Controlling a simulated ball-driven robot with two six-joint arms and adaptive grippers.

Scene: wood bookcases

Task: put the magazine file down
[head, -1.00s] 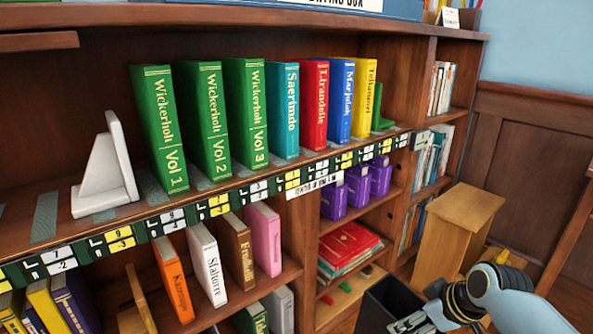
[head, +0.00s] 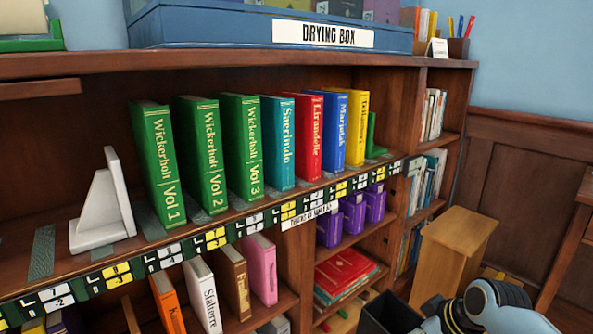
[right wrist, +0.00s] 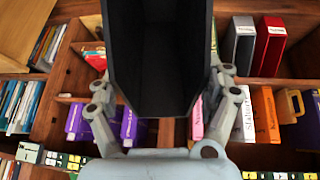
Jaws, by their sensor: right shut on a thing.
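The magazine file is a dark, open-topped box. It shows at the bottom of the head view (head: 388,314), cut off by the frame edge, and fills the upper middle of the right wrist view (right wrist: 160,55). My right gripper (right wrist: 160,108) is shut on it, with one finger on each side. In the head view my right arm comes in at the lower right and the file is at its end. The file's underside is hidden, so I cannot tell what lies beneath it. My left gripper is out of view.
A bookcase shelf holds green Wickerholt volumes (head: 158,165), other coloured books and a white bookend (head: 102,205). Below are purple volumes (head: 354,213) and a red book stack (head: 345,272). A wooden stool-like piece (head: 453,252) stands at right. A blue drying box (head: 220,25) sits on top.

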